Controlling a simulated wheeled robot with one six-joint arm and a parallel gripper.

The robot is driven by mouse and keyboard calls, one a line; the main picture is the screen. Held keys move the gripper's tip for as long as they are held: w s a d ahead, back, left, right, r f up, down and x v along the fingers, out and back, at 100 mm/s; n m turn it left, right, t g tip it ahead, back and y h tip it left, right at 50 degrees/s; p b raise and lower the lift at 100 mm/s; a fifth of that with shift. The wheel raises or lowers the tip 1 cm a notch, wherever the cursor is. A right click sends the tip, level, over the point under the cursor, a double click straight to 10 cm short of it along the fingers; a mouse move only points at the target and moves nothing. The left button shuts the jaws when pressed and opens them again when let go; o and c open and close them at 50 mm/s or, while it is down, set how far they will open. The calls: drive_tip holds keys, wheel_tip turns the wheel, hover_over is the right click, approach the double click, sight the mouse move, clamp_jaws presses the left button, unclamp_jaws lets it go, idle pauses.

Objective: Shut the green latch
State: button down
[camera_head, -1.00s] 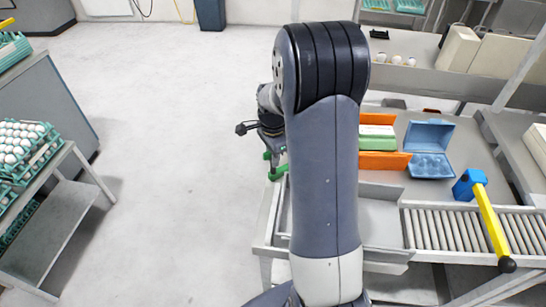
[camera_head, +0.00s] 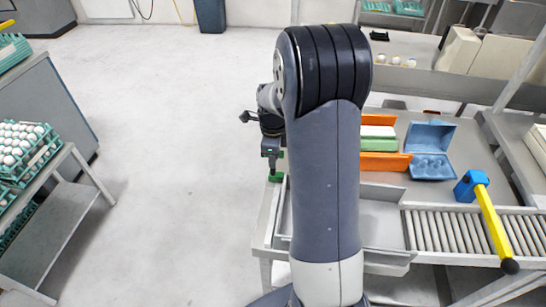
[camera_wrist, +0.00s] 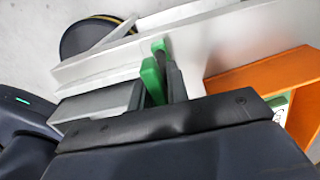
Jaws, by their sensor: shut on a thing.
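The green latch (camera_head: 276,177) sits at the left edge of the metal table, left of my arm in the head view. In the wrist view its green handle (camera_wrist: 152,80) stands between the fingers of my gripper. My gripper (camera_head: 271,160) points down onto the latch and is shut on it. It also shows in the wrist view (camera_wrist: 160,88), with a dark finger against the right side of the green part. My fingers hide part of the latch, so its exact angle cannot be told.
Orange guides (camera_head: 385,162) hold a green and white carton (camera_head: 378,143) to the right. An open blue carton (camera_head: 430,165) and a blue-and-yellow lever (camera_head: 489,215) stand farther right by the rollers (camera_head: 447,231). The floor to the left is clear up to an egg cart (camera_head: 62,215).

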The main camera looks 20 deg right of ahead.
idle(0.4)
drive_tip(key=c, duration=1.4)
unclamp_jaws()
drive_tip(key=shift+o, duration=0.2)
wheel_tip(320, 180, up, 11)
drive_tip(key=shift+f, duration=0.1)
drive_tip(key=shift+f, duration=0.1)
wheel_tip(320, 180, down, 10)
drive_tip(key=shift+f, duration=0.35)
